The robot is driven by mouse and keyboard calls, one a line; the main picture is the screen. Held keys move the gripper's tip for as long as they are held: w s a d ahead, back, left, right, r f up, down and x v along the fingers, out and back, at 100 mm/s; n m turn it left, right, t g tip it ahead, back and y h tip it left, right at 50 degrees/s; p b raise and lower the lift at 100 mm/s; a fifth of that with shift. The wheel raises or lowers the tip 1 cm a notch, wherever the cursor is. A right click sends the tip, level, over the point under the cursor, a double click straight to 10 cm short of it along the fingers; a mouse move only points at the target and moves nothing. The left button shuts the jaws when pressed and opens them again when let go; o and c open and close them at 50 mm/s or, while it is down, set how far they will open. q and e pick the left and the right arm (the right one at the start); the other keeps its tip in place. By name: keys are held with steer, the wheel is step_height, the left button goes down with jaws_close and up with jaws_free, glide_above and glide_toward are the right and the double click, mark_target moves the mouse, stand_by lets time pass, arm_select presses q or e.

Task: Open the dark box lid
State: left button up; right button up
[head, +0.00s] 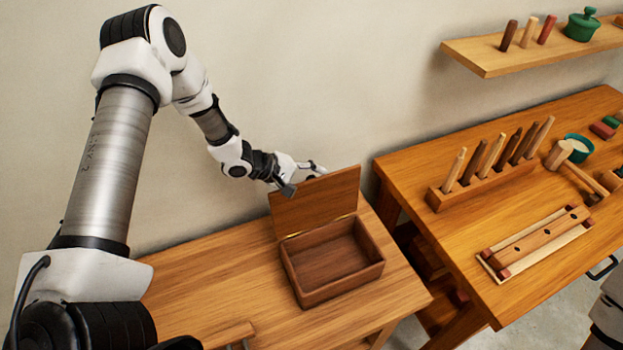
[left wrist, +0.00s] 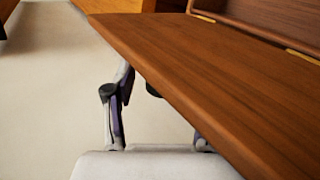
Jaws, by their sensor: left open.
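The dark wooden box (head: 333,262) stands on the low wooden bench and looks empty inside. Its lid (head: 318,203) stands raised at the back, hinged on brass-coloured hinges. My left gripper (head: 300,180) is at the lid's upper left edge, behind or beside it, with its fingers apart. In the left wrist view the lid (left wrist: 220,70) crosses the picture and hides part of the left gripper's fingers (left wrist: 135,95). Whether the fingers touch the lid I cannot tell. My right gripper is not in view.
The low bench (head: 215,285) has free room left of the box. A higher workbench (head: 405,170) at the right bears a peg rack (head: 480,185), a mallet (head: 575,170) and a teal bowl (head: 578,146). A wall shelf (head: 490,60) holds pegs and a green pot (head: 582,26).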

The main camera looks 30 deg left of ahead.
arm_select(q)
steer(key=shift+a, duration=0.1)
steer(key=shift+s+a+r, duration=0.2)
steer(key=shift+a+r, duration=0.05)
steer(key=v, duration=1.1)
steer(key=shift+d, duration=0.1)
steer(key=shift+s+r, duration=0.15)
